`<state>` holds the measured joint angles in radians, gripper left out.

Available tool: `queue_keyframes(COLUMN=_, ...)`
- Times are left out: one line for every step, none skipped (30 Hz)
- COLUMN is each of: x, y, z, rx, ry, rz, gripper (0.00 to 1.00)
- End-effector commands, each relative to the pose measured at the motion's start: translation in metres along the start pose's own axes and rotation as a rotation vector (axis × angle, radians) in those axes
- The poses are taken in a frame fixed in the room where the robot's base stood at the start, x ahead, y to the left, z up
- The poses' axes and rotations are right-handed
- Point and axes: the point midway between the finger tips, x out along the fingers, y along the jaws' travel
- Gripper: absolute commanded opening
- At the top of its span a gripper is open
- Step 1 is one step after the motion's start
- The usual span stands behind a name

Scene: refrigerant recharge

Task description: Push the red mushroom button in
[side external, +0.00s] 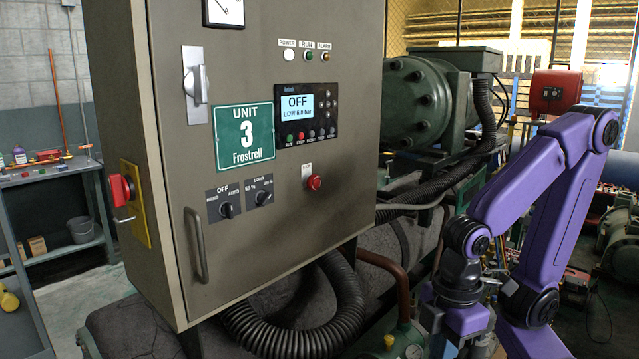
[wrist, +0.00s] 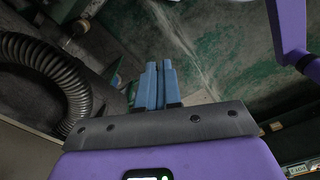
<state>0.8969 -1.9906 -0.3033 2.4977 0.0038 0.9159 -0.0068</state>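The red mushroom button (side external: 314,183) sits on the front of the grey-brown control cabinet (side external: 270,240), right of the two selector knobs, with a small white label above it. It sticks out from the panel. My gripper's blue fingers (wrist: 160,84) show in the wrist view, side by side with nothing seen between them; they look shut. In the side external view my wrist is low at the right of the cabinet, below the button's height and apart from it; the fingers are out of frame there. The button is not seen in the wrist view.
A red rotary switch (side external: 121,190) is on the cabinet's left side, and a door handle (side external: 196,245) stands out at the front. A black corrugated hose (side external: 300,325) loops below the cabinet and also shows in the wrist view (wrist: 45,75). The space before the button looks clear.

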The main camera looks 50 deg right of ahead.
Motion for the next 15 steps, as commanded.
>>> queue_keyframes(x=-0.002, y=0.002, z=-0.003, rx=0.003, ry=0.004, rz=-0.003, gripper=0.0)
queue_keyframes(x=-0.004, y=0.003, z=-0.005, rx=0.005, ry=0.006, rz=-0.005, gripper=0.0)
queue_keyframes(x=-0.006, y=0.006, z=-0.009, rx=0.006, ry=0.011, rz=-0.009, gripper=0.0)
queue_keyframes(x=-0.009, y=0.009, z=-0.012, rx=0.008, ry=0.016, rz=-0.013, gripper=0.0)
queue_keyframes(x=-0.012, y=0.012, z=-0.016, rx=0.008, ry=0.022, rz=-0.017, gripper=0.0)
queue_keyframes(x=-0.017, y=0.017, z=-0.022, rx=0.008, ry=0.031, rz=-0.022, gripper=0.0)
queue_keyframes(x=-0.021, y=0.021, z=-0.026, rx=0.009, ry=0.039, rz=-0.028, gripper=0.0)
queue_keyframes(x=-0.025, y=0.026, z=-0.031, rx=0.009, ry=0.048, rz=-0.032, gripper=0.0)
queue_keyframes(x=-0.031, y=0.034, z=-0.037, rx=0.007, ry=0.059, rz=-0.038, gripper=0.0)
queue_keyframes(x=-0.036, y=0.04, z=-0.042, rx=0.006, ry=0.07, rz=-0.043, gripper=0.0)
queue_keyframes(x=-0.041, y=0.046, z=-0.047, rx=0.004, ry=0.082, rz=-0.046, gripper=0.0)
queue_keyframes(x=-0.048, y=0.054, z=-0.052, rx=0.002, ry=0.096, rz=-0.05, gripper=0.0)
queue_keyframes(x=-0.052, y=0.061, z=-0.056, rx=0.0, ry=0.107, rz=-0.053, gripper=0.0)
queue_keyframes(x=-0.057, y=0.068, z=-0.059, rx=-0.002, ry=0.118, rz=-0.055, gripper=0.0)
queue_keyframes(x=-0.064, y=0.078, z=-0.063, rx=-0.006, ry=0.134, rz=-0.057, gripper=0.0)
